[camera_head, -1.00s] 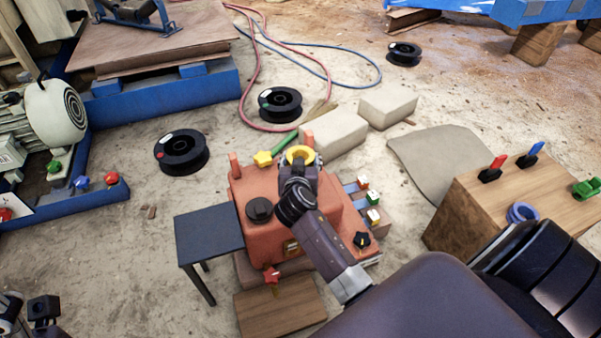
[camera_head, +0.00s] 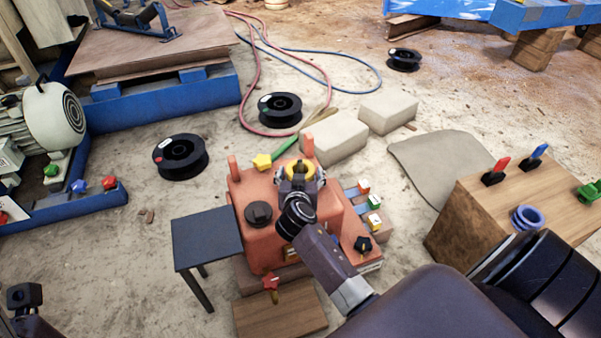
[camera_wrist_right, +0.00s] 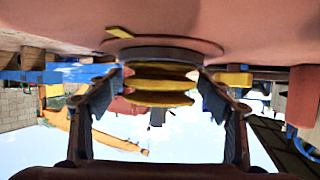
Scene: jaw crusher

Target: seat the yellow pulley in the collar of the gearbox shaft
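The orange-red gearbox (camera_head: 262,240) stands in the middle of the head view. The yellow pulley (camera_head: 300,168) is at its top, partly hidden by my right gripper (camera_head: 301,176). In the right wrist view the grooved pulley (camera_wrist_right: 160,84) sits between the two fingertips of my right gripper (camera_wrist_right: 161,76), which meet its sides. A dark round collar (camera_wrist_right: 158,53) lies right against the pulley's end at the gearbox face. How deep the pulley sits in it is hidden. My left gripper (camera_head: 24,296) shows only partly at the lower left edge.
A dark small table (camera_head: 208,237) stands left of the gearbox. A wooden box (camera_head: 480,215) with red and blue levers and a blue ring (camera_head: 525,217) stands at the right. Black spools (camera_head: 180,155), pale blocks (camera_head: 335,140) and hoses lie on the floor behind.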

